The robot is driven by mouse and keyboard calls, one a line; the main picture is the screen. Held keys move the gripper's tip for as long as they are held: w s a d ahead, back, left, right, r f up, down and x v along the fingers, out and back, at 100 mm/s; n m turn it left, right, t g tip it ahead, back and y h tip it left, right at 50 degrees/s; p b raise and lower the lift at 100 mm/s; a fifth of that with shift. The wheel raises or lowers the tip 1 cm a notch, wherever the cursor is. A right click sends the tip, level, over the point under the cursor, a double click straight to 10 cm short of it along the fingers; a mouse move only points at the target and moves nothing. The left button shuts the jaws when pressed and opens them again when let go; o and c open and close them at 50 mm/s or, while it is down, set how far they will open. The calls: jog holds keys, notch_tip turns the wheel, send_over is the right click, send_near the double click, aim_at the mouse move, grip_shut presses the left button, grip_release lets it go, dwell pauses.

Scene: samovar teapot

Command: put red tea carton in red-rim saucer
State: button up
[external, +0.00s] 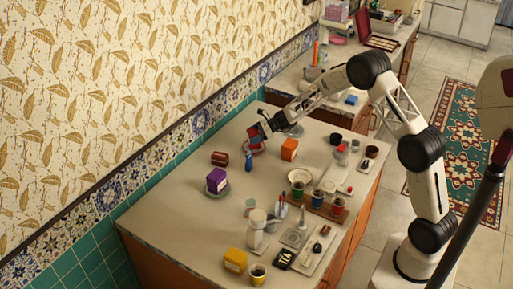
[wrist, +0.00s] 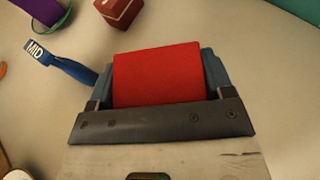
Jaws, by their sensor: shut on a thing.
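The red tea carton (wrist: 158,76) fills the space between my gripper's two fingers in the wrist view. My gripper (external: 257,136) is shut on it near the wall side of the counter in the external view, where the carton (external: 255,146) is partly hidden by the fingers. I cannot tell whether the carton touches the counter.
An orange carton (external: 289,149) stands right of my gripper. Canisters (external: 318,197) and jars crowd the front right. The left counter is mostly clear.

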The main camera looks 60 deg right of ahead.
jog(key=shift+f, duration=0.45)
jog(key=shift+f, duration=0.1)
jog(key=o, duration=0.9)
jog(key=shift+o, duration=0.2)
jog(key=v, duration=1.2)
